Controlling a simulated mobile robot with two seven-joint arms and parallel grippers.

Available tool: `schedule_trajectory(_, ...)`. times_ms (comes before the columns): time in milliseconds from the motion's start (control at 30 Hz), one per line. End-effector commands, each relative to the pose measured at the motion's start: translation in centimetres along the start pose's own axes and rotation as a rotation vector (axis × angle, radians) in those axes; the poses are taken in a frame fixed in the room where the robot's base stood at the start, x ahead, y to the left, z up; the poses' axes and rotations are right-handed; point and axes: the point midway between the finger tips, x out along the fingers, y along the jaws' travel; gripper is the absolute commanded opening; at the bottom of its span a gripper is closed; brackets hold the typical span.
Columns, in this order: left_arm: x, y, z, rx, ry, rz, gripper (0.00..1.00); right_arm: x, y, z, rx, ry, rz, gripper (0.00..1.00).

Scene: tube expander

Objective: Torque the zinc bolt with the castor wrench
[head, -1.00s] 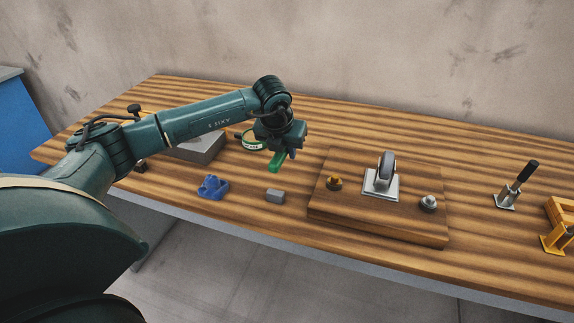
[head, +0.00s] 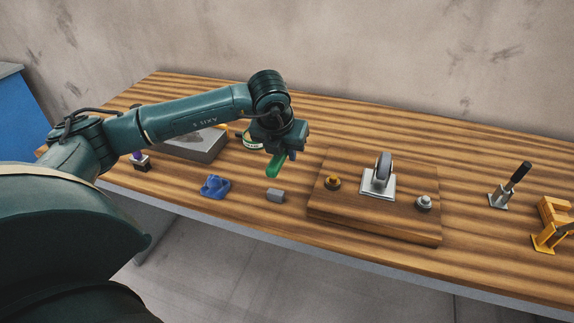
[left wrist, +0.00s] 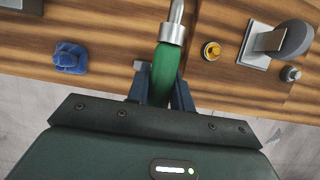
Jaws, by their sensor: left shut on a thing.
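My left gripper (head: 281,156) is shut on the green handle of a tool (head: 275,166). The wrist view shows the green handle (left wrist: 165,73) between both fingers (left wrist: 163,90), with a steel collar and shaft beyond; the shaft's far end is out of that frame. The silvery zinc bolt (head: 424,202) stands on the right of a wooden board (head: 370,222); it also shows in the wrist view (left wrist: 290,74). A castor wheel (head: 383,167) on a metal plate (head: 377,190) stands between it and a brass bolt (head: 333,182). The gripper hangs left of the board, above the table.
A grey block (head: 275,196) and a blue piece (head: 215,186) lie left of the board. A grey slab (head: 196,146) is behind my arm. A black-handled upright item (head: 516,178) and a yellow stand (head: 546,236) are at right.

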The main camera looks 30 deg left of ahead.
Motion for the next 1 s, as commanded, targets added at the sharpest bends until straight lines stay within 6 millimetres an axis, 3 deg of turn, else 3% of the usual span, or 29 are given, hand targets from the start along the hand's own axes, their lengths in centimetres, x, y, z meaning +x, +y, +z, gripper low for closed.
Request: schedule_trajectory(1000, -7.2, -2.0, -3.6, 0.001, -0.002, -0.001, 0.0, -0.9, 0.7, -0.2, 0.014, -0.042, 0.025, 0.36)
